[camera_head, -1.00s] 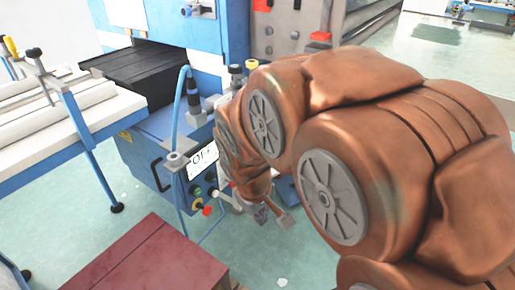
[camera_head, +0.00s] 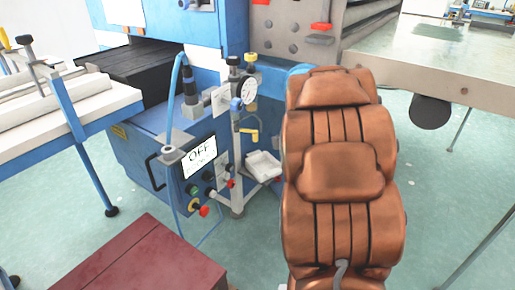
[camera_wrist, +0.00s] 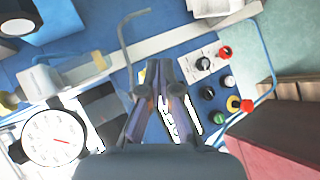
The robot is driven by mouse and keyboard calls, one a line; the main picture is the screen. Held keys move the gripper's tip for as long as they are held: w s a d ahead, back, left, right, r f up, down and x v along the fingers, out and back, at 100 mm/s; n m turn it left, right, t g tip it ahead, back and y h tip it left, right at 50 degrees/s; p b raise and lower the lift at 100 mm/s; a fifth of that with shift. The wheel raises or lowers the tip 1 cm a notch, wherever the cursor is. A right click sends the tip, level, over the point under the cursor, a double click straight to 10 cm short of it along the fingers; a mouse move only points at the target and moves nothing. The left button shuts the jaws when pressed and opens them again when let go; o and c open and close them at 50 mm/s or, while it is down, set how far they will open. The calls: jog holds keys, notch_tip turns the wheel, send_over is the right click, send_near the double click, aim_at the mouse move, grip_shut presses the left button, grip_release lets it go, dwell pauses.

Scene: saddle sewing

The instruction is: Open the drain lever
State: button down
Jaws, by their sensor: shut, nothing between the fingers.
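A small yellow-handled lever (camera_head: 250,132) sits on the pipe fittings below the round gauge (camera_head: 249,90), at the front corner of the blue machine; it looks like the drain lever. In the wrist view, my gripper (camera_wrist: 160,72) is shut and empty, with its fingers pointing toward the machine. A bit of yellow shows behind the fingertips, but I cannot tell whether it is the lever handle or whether they touch. The gauge also shows in the wrist view (camera_wrist: 53,138) at lower left. In the head view, my gripper is hidden and my orange arm stands right of the fittings.
A white tray (camera_head: 263,166) is right of the fittings. A blue hose (camera_head: 172,100) rises in front of the machine. A dark red box (camera_head: 150,262) stands at the front.

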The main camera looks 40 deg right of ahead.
jog(key=s+a+f+n+t+y+b, duration=0.35)
jog(key=s+n+t+y, duration=0.2)
jog(key=n+y, duration=0.3)
jog(key=w+b, duration=0.3)
jog(key=w, duration=0.8)
jog(key=shift+w+r, duration=0.2)
jog(key=shift+w, duration=0.2)
jog(key=shift+d, duration=0.1)
jog(key=shift+r+y, duration=0.1)
jog(key=shift+y, duration=0.25)
